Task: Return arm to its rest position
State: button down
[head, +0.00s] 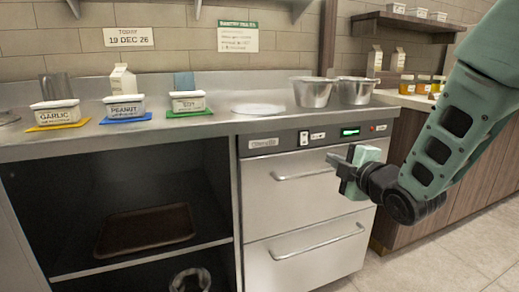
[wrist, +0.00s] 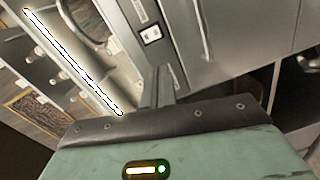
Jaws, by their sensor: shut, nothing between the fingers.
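My gripper (head: 343,168) is in front of the steel drawer unit (head: 300,196) in the head view, at the height of the upper drawer. My green arm comes in from the right. In the wrist view, my gripper's dark fingers (wrist: 157,88) are together with nothing between them. The gripper is apart from the counter and holds nothing.
Tubs labelled garlic (head: 56,114), peanut (head: 125,108) and soy (head: 188,102) stand on coloured mats on the steel counter. Two metal pots (head: 312,93) (head: 355,91) stand further right. An open shelf with a brown tray (head: 146,228) is below. Floor is free at lower right.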

jog(key=s+a+f+m+g+h, duration=0.1)
jog(key=s+a+f+m+g, duration=0.3)
jog(key=s, duration=0.3)
jog(key=s+a+f+m+g, duration=0.3)
jog(key=s+a+f+g, duration=0.15)
jog(key=s, duration=0.25)
jog(key=s+d+f+m+g+h, duration=0.2)
jog(key=s+m+g, duration=0.45)
jog(key=s, duration=1.35)
notch_tip(320, 180, up, 30)
jog(key=n+g+h+p, duration=0.1)
jog(key=n+p, duration=0.1)
jog(key=p, duration=2.7)
jog(key=shift+s+a+p, duration=0.15)
jog(key=shift+a+p, duration=0.2)
jog(key=shift+a, duration=0.1)
